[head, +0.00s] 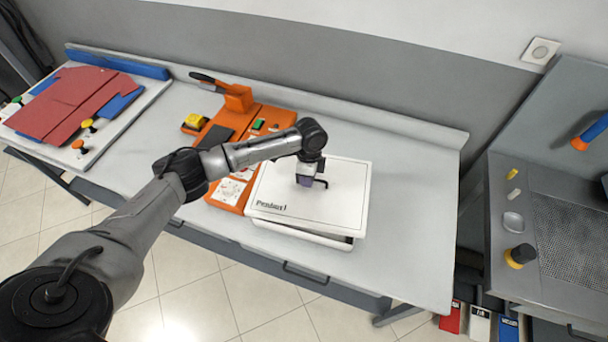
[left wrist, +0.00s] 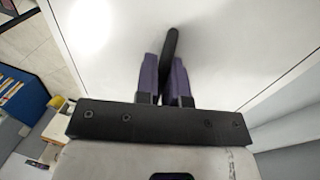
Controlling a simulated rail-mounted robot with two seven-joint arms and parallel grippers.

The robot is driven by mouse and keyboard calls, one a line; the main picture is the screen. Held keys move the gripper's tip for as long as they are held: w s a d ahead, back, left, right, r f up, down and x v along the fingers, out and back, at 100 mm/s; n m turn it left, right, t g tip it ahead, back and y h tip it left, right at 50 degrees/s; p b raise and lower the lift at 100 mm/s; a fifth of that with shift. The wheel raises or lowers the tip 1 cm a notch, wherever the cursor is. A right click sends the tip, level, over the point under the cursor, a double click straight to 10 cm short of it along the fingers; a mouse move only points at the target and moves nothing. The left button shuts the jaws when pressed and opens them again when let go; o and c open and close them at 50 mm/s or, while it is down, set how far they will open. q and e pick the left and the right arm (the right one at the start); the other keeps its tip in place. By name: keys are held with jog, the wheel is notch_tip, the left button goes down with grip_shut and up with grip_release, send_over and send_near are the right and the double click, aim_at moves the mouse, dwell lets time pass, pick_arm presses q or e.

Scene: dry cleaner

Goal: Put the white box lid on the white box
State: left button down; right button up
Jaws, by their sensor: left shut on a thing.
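The white box lid (head: 335,205), a flat panel with dark lettering, is over the white box (head: 310,236) on the grey table. The box's front edge shows below the lid's front edge; the rest of it is hidden. The lid looks slightly out of line with the box, and I cannot tell whether they touch. My left gripper (head: 313,182) points down at the lid, shut on its dark handle (head: 321,184). In the left wrist view the purple fingers (left wrist: 166,78) close around the dark handle (left wrist: 170,46). My right gripper is not in view.
An orange workstation (head: 232,130) with a handled tool stands left of the box. A board with red cloth (head: 75,103) lies at the far left. The table (head: 410,210) is clear right of the box. A grey bench (head: 555,220) stands further right, beyond a gap.

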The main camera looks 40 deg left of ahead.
pick_arm(q)
jog(key=shift+s+a+f, duration=0.1)
jog(key=shift+s+a, duration=0.1)
jog(key=shift+a, duration=0.05)
jog(key=shift+f+m, duration=0.1)
jog(key=shift+m, duration=0.2)
jog(key=shift+w, duration=0.6)
jog(key=shift+s+f+b, duration=0.15)
jog(key=shift+f+b, duration=0.15)
jog(key=shift+b, duration=0.15)
notch_tip(320, 180, down, 5)
jog(key=b, duration=0.4)
jog(key=shift+f+b, duration=0.2)
jog(key=shift+b, duration=0.2)
jog(key=shift+p, duration=0.45)
